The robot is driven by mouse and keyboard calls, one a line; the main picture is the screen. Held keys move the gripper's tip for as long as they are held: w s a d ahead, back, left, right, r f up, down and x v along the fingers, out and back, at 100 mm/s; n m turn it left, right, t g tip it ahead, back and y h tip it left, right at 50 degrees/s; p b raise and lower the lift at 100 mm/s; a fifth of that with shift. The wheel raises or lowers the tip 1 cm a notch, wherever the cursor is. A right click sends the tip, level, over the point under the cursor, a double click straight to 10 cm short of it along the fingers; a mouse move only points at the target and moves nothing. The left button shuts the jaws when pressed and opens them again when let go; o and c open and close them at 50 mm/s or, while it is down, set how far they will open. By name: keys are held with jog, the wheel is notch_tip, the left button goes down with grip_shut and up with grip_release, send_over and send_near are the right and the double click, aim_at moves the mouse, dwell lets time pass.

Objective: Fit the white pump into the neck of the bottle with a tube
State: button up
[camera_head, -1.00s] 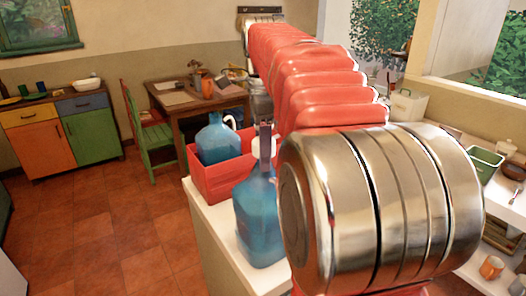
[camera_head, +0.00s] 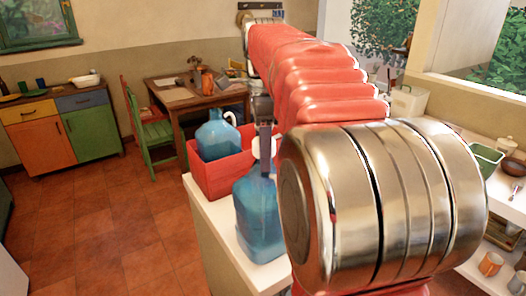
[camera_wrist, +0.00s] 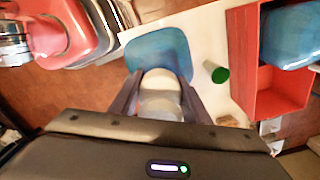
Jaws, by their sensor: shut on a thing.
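A translucent blue bottle (camera_head: 258,222) stands upright on the white counter, beside the red crate. My gripper (camera_wrist: 160,101) is shut on the white pump (camera_wrist: 160,88), with a dark finger on each side of it. In the head view the pump (camera_head: 259,147) shows beside a finger, at the top of the standing bottle. In the wrist view the pump overlaps the near edge of this bottle (camera_wrist: 160,45). The neck is hidden, so I cannot tell if the pump is in it. A second blue bottle (camera_head: 217,137) with a white curved part sits in the crate.
The red crate (camera_head: 209,180) stands close behind the standing bottle. A green round thing (camera_wrist: 216,72) lies on the white counter (camera_wrist: 207,28) between bottle and crate. My arm covers much of the right side. A wooden table and green chair (camera_head: 155,140) are farther back.

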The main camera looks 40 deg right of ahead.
jog(key=shift+f, duration=0.6)
dwell(0.8)
jog(key=o, duration=1.2)
jog(key=shift+c, duration=0.2)
jog(key=shift+r, duration=6.8)
jog(key=shift+s, duration=0.1)
